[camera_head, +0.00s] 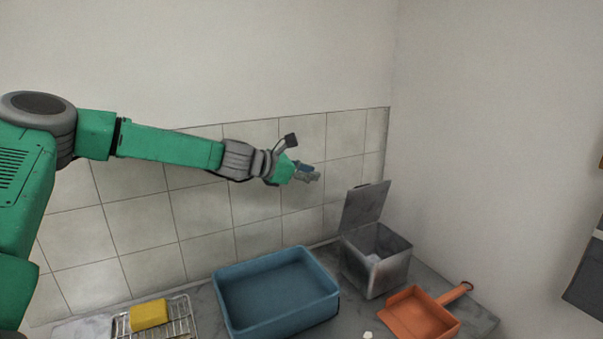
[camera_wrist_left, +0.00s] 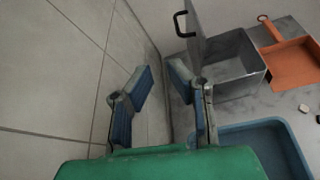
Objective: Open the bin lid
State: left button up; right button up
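The grey metal bin (camera_head: 387,270) stands on the counter near the back right corner, and it also shows in the left wrist view (camera_wrist_left: 233,69). Its lid (camera_head: 364,207) stands up, raised on the left side of the bin, so the inside shows. In the left wrist view the lid (camera_wrist_left: 196,32) has a dark handle (camera_wrist_left: 180,24). My left gripper (camera_head: 312,173) is above the counter, left of the lid and apart from it. In the left wrist view its fingers (camera_wrist_left: 158,86) are spread with nothing between them. My right gripper is not in view.
A blue basin (camera_head: 330,310) sits left of the bin. An orange dustpan (camera_head: 420,316) lies to the bin's right. A wire rack (camera_head: 186,317) with a yellow sponge (camera_head: 149,314) is at the left. A tiled wall (camera_head: 210,215) runs close behind my left arm. A small white piece (camera_head: 368,335) lies in front.

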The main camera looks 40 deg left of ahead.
pick_arm(q)
jog(key=v, duration=0.7)
jog(key=shift+a, duration=0.15)
jog(key=shift+f, duration=0.1)
